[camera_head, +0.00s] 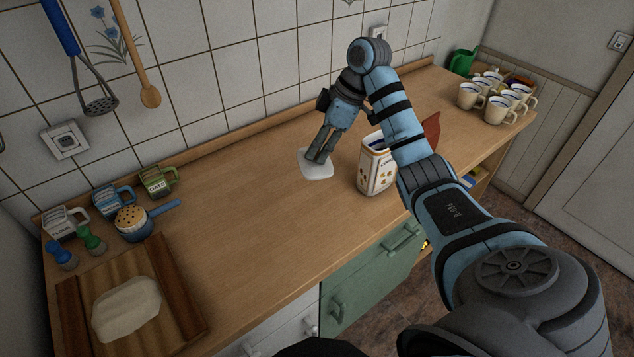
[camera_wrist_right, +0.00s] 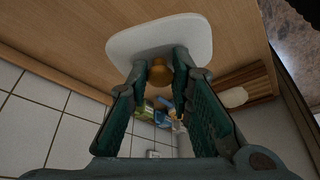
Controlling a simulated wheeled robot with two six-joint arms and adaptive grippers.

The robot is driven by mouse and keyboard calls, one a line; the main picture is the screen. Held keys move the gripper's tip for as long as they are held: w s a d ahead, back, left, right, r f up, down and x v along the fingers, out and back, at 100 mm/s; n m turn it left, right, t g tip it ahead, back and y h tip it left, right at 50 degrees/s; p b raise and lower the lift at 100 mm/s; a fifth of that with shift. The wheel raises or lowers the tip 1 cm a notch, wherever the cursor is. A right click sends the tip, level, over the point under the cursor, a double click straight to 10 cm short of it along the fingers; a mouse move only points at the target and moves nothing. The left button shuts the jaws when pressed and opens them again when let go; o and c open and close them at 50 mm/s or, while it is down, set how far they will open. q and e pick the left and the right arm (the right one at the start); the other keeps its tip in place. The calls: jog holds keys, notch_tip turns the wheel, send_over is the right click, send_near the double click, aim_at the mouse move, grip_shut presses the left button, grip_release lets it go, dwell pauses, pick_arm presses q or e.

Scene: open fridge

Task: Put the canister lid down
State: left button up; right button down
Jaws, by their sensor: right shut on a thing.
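The canister lid (camera_head: 315,171) is a white rounded square at the middle of the wooden counter. It also shows in the right wrist view (camera_wrist_right: 135,42), with a brown knob (camera_wrist_right: 159,73) at its centre. My right gripper (camera_head: 319,160) points down over the lid and is shut on the knob between its fingertips. The lid looks level and on or very close to the counter; I cannot tell whether it touches. The canister (camera_head: 375,172), white with a decorated front, stands to the right, partly hidden by my right arm. My left gripper is out of view.
The counter (camera_head: 235,215) is clear left of the lid. A wooden board (camera_head: 185,318) with a pale loaf-like item (camera_head: 127,308) lies at front left. Several mugs (camera_head: 497,108) stand at far right.

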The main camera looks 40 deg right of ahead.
jog(key=f+b, duration=0.3)
jog(key=f, duration=0.2)
jog(key=f+b, duration=0.3)
jog(key=f, duration=0.2)
jog(key=f+b, duration=0.3)
jog(key=f, duration=0.2)
jog(key=shift+d+f+b, duration=0.25)
jog(key=shift+b, duration=0.15)
jog(key=f, duration=0.4)
jog(key=shift+s+a, duration=0.1)
jog(key=shift+s, duration=0.15)
jog(key=shift+w+f, duration=0.1)
jog(key=shift+f, duration=0.05)
jog(key=c, duration=1.8)
grip_release()
jog(key=o, duration=0.4)
jog(key=shift+c, duration=0.2)
jog(key=v, duration=1.2)
jog(key=shift+p, duration=0.45)
